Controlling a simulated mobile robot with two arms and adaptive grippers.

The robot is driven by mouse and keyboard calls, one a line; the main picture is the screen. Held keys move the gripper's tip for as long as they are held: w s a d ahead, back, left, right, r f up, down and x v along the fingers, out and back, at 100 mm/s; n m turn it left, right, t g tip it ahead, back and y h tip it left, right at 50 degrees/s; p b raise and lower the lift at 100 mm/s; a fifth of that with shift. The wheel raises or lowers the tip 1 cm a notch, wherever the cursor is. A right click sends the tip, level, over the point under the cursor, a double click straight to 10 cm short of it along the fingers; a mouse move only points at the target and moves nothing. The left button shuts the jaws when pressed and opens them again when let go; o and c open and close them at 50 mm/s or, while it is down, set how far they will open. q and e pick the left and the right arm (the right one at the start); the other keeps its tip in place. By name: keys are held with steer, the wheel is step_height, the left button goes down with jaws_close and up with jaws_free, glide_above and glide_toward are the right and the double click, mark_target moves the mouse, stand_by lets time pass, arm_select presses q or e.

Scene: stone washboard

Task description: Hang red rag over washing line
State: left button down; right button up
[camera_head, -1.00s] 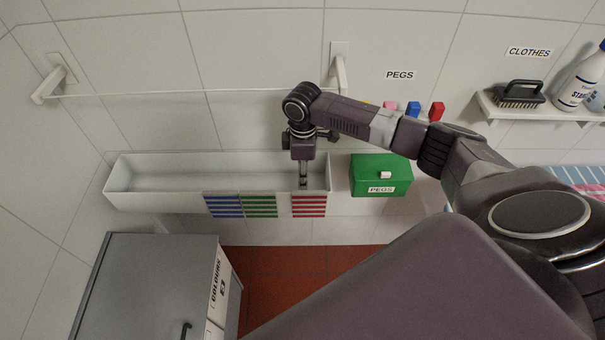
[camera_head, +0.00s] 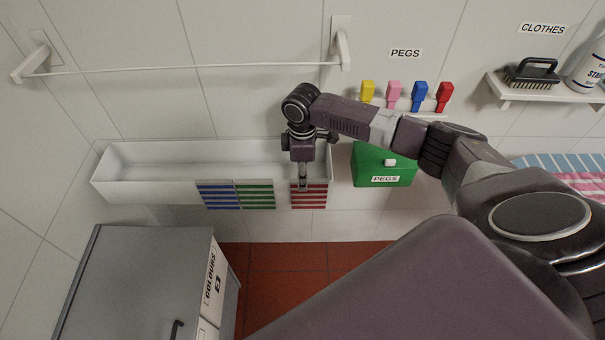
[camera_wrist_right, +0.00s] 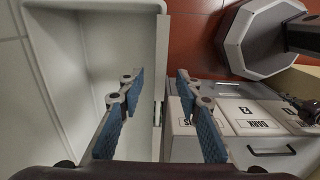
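The red-striped rag (camera_head: 309,196) hangs over the front rim of the long white trough, beside a green-striped and a blue-striped rag. The thin white washing line (camera_head: 200,68) runs along the wall above the trough, between two brackets, with nothing on it. My right gripper (camera_head: 303,184) points down at the trough's front rim, over the red rag's left part. In the right wrist view the right gripper (camera_wrist_right: 158,82) is open, its blue-padded fingers apart on either side of the rim. I cannot clearly make out the rag there. My left gripper is not in view.
The white trough (camera_head: 140,190) stands below the line. A green pegs box (camera_head: 383,170) is just right of the gripper, with several coloured pegs (camera_head: 394,92) above. A shelf (camera_head: 550,92) holds a brush. A grey cabinet (camera_head: 140,280) stands at the lower left.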

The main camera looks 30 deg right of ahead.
steer(key=shift+f+b, duration=0.95)
steer(key=shift+f, duration=1.3)
jaws_close()
steer(key=shift+r, duration=0.15)
steer(key=shift+r+p, duration=5.45)
steer(key=shift+p, duration=0.4)
steer(key=s+a+p, duration=0.4)
steer(key=s+p, duration=0.1)
steer(key=s, duration=0.2)
steer(key=shift+p, duration=0.4)
